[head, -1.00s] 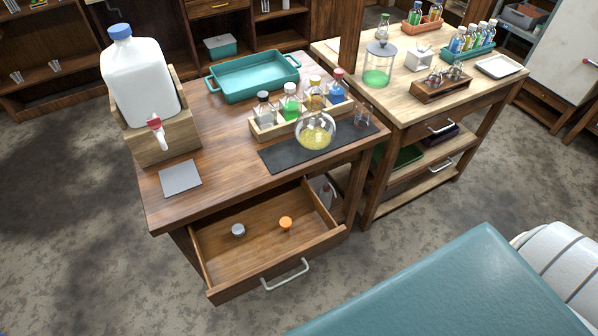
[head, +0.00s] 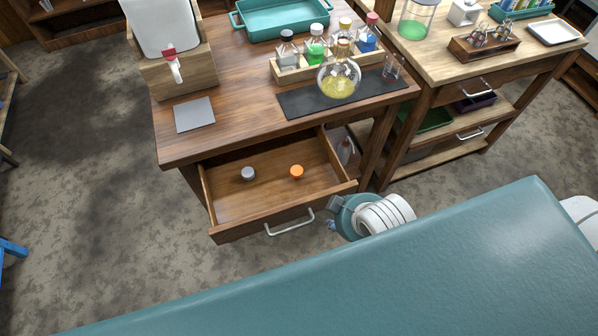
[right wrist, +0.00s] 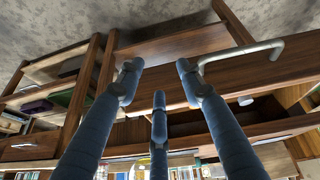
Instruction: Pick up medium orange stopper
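The orange stopper (head: 297,172) stands on the floor of the open drawer (head: 235,205), right of its middle. It does not show in the right wrist view. My right gripper (head: 333,222) is outside the drawer, just beyond its front right corner, and is partly hidden by my own arm in the head view. In the right wrist view its blue fingers (right wrist: 158,82) are spread apart with nothing between them; the drawer handle (right wrist: 240,52) shows beyond them. My left gripper is not in view.
A grey stopper (head: 248,174) stands left of the orange one. The drawer front with its handle (head: 290,224) and the tabletop edge bound the drawer opening. A round flask (head: 338,80) and a bottle rack (head: 290,74) stand on the table above.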

